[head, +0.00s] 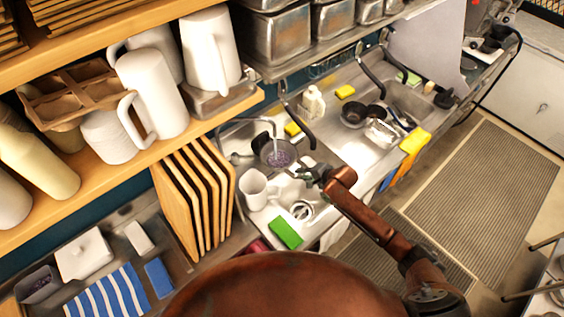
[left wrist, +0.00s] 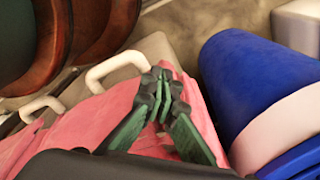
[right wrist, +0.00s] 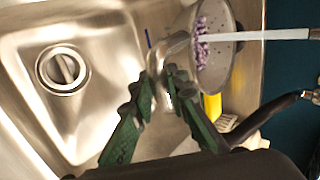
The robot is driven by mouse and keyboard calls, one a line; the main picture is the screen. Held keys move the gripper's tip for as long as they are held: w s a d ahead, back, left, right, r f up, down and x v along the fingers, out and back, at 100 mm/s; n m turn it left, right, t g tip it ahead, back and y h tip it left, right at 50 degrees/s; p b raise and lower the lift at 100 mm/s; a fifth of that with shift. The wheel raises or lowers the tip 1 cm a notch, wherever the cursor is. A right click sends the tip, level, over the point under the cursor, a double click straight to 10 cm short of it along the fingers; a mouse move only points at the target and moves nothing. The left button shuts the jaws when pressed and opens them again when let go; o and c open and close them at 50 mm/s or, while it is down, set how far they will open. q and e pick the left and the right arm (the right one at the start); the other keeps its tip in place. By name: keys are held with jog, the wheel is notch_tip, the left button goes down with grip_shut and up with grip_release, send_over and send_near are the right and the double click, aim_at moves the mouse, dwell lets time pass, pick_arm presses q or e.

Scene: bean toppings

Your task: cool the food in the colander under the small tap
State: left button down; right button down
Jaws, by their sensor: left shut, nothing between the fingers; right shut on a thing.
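A metal colander (right wrist: 222,76) with purple beans (right wrist: 201,42) inside is held over the sink basin. In the head view, the colander (head: 292,153) is under the thin curved spout of the small tap (head: 248,119). A white stream of water (right wrist: 275,34) runs into the colander onto the beans. My right gripper (right wrist: 160,78) is shut on the colander's handle; it also shows in the head view (head: 308,174). My left gripper (left wrist: 165,80) is shut and empty over a pink cloth (left wrist: 120,110); it does not show in the head view.
A white mug (head: 254,190) and a green sponge (head: 285,233) stand near the colander. The sink drain (right wrist: 62,68) shows in the basin. A blue cylinder (left wrist: 255,80) lies beside my left gripper. Upright wooden boards (head: 195,195) stand left of the sink.

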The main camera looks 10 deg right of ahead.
jog(key=s+d+p, duration=0.4)
jog(key=s, duration=0.3)
jog(key=shift+s+d+r, duration=0.15)
jog(key=shift+s+d, duration=0.05)
jog(key=shift+s, duration=0.2)
dwell(0.6)
jog(key=v, duration=0.6)
jog(key=shift+a+r, duration=0.3)
jog(key=shift+r, duration=0.15)
dwell(0.3)
